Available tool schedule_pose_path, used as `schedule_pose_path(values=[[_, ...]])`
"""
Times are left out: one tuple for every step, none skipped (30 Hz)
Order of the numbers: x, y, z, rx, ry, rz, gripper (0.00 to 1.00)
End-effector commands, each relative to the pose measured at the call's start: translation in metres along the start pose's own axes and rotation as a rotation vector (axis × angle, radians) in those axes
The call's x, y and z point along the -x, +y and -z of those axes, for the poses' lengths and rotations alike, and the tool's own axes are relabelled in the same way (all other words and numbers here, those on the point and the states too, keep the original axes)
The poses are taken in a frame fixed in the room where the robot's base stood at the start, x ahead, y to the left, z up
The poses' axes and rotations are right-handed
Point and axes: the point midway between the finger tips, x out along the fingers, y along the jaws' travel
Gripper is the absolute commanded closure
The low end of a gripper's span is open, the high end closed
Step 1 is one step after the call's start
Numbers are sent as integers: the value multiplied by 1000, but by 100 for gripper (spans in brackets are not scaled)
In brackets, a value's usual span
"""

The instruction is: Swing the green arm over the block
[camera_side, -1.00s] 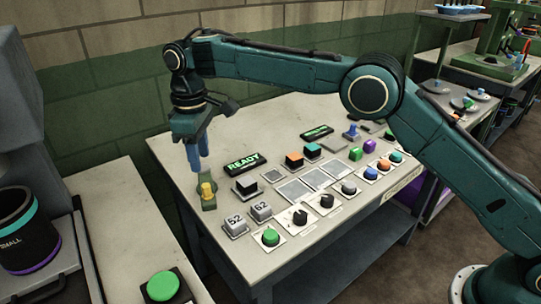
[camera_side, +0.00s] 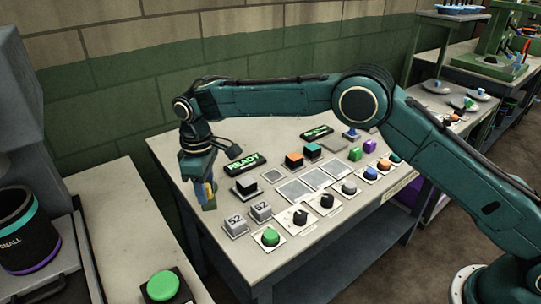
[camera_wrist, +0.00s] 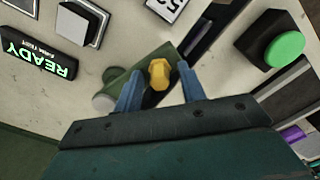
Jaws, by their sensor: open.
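The green arm (camera_wrist: 116,79) is a short flat bar on the table with a yellow knob (camera_wrist: 159,74) standing on it. In the side view the green arm (camera_side: 210,206) is at the table's left edge, mostly behind my fingers. My gripper (camera_wrist: 158,88) is open, with one blue finger on each side of the yellow knob. In the side view my gripper (camera_side: 205,193) is low, pointing down around the knob. I cannot tell whether the fingers touch it. A pale round piece (camera_wrist: 103,102) lies by the bar's end. I cannot tell which thing is the block.
Several knobs and buttons fill the table's front. A gap separates the left table with its green button (camera_side: 163,286).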

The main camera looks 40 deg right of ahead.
Motion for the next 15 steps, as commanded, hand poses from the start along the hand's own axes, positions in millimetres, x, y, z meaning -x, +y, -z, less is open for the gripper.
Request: schedule_pose_path(values=[[0, 0, 0, 0, 0, 0, 60], [0, 0, 0, 0, 0, 0, 60], [0, 0, 0, 0, 0, 0, 62], [0, 0, 0, 0, 0, 0, 68], [0, 0, 0, 0, 0, 0, 73], [0, 0, 0, 0, 0, 0, 81], [0, 0, 0, 0, 0, 0, 87], [0, 0, 0, 0, 0, 0, 93], [0, 0, 0, 0, 0, 0, 100], [0, 0, 0, 0, 0, 0, 100], [0, 0, 0, 0, 0, 0, 100], [0, 0, 0, 0, 0, 0, 100], [0, 0, 0, 0, 0, 0, 100], [0, 0, 0, 0, 0, 0, 100], [0, 0, 0, 1, 0, 0, 100]])
